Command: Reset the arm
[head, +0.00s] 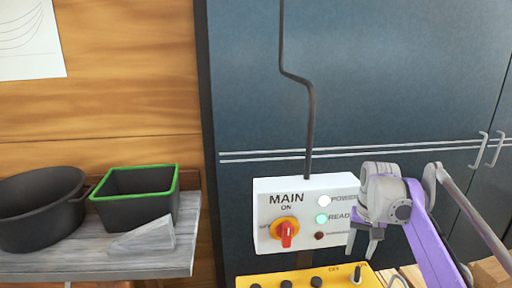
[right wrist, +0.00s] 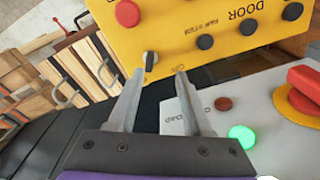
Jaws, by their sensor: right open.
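My right gripper (head: 361,250) hangs in front of the lower right corner of the white MAIN box (head: 265,215), jaws pointing down. It is open and empty; both fingers show in the right wrist view (right wrist: 160,76). The box carries a red rotary switch on a yellow disc (head: 286,233), a green READY lamp (head: 322,218) that looks lit, a pale POWER lamp (head: 324,201) and a dark red lamp (head: 319,236). Below is a yellow panel (head: 300,270) with a small upright switch (head: 357,273), which shows just beyond my fingertips in the right wrist view (right wrist: 150,61). My left gripper is out of view.
The yellow panel also has black buttons (right wrist: 205,41) and a red button (right wrist: 127,13). A grey bench (head: 90,262) at left holds a black tub (head: 40,210), a green-rimmed black bin (head: 135,205) and a grey wedge (head: 145,238). A blue-grey cabinet (head: 400,80) stands behind the box.

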